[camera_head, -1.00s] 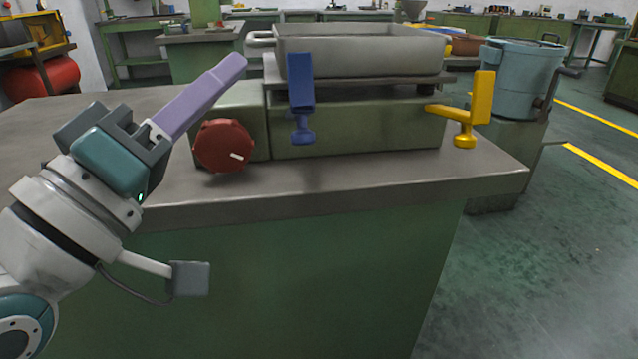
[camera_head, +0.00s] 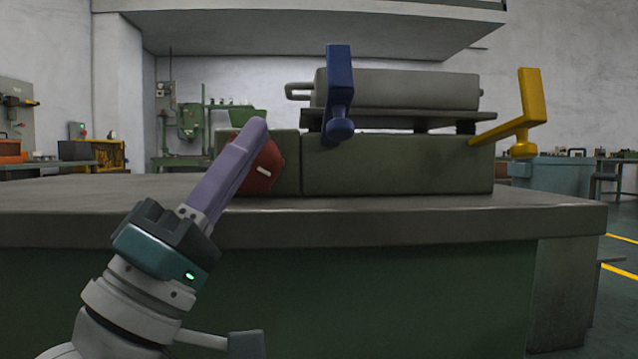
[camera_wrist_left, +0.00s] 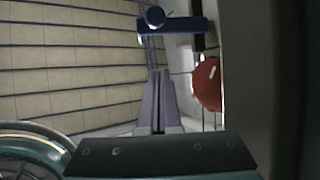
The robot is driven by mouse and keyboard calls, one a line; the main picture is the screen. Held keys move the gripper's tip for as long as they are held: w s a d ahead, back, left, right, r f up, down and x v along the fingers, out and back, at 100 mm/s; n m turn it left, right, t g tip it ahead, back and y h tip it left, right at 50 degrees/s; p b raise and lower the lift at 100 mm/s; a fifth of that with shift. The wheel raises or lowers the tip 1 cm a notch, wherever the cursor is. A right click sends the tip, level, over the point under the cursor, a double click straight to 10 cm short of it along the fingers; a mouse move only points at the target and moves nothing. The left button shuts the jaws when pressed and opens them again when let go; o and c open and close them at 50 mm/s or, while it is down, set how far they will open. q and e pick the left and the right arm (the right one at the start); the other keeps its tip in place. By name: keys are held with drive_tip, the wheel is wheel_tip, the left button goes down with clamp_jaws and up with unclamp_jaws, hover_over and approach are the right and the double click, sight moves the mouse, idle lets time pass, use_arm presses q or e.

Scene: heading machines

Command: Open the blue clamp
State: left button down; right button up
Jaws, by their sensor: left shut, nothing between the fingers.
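The blue clamp (camera_head: 339,92) stands upright at the front of the green machine, with a round knob at its lower end. It also shows in the left wrist view (camera_wrist_left: 178,25), ahead of the fingers and apart from them. My left gripper (camera_head: 255,125) has purple fingers and is shut and empty. In the head view it points up and right, left of the clamp, and partly covers the red knob. It shows in the left wrist view (camera_wrist_left: 158,74) with the fingers together. My right gripper is not in view.
The red knob (camera_head: 264,168) is on the machine's front left. A yellow clamp (camera_head: 529,105) is at the machine's right end. The grey tabletop (camera_head: 400,218) is clear in front.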

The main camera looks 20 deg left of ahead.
sight(325, 113)
use_arm(q)
drive_tip(key=x, duration=0.5)
drive_tip(key=shift+d+f+b, duration=0.2)
drive_tip(key=shift+d+b, duration=0.05)
drive_tip(key=shift+b, duration=0.1)
drive_tip(key=d+f, duration=0.1)
drive_tip(key=d+f+b, duration=0.1)
drive_tip(key=shift+s+d, duration=0.25)
drive_tip(key=shift+d, duration=0.1)
drive_tip(key=shift+f+b, duration=0.5)
drive_tip(key=shift+f, duration=0.4)
drive_tip(key=shift+r, duration=0.2)
drive_tip(key=shift+r, duration=0.1)
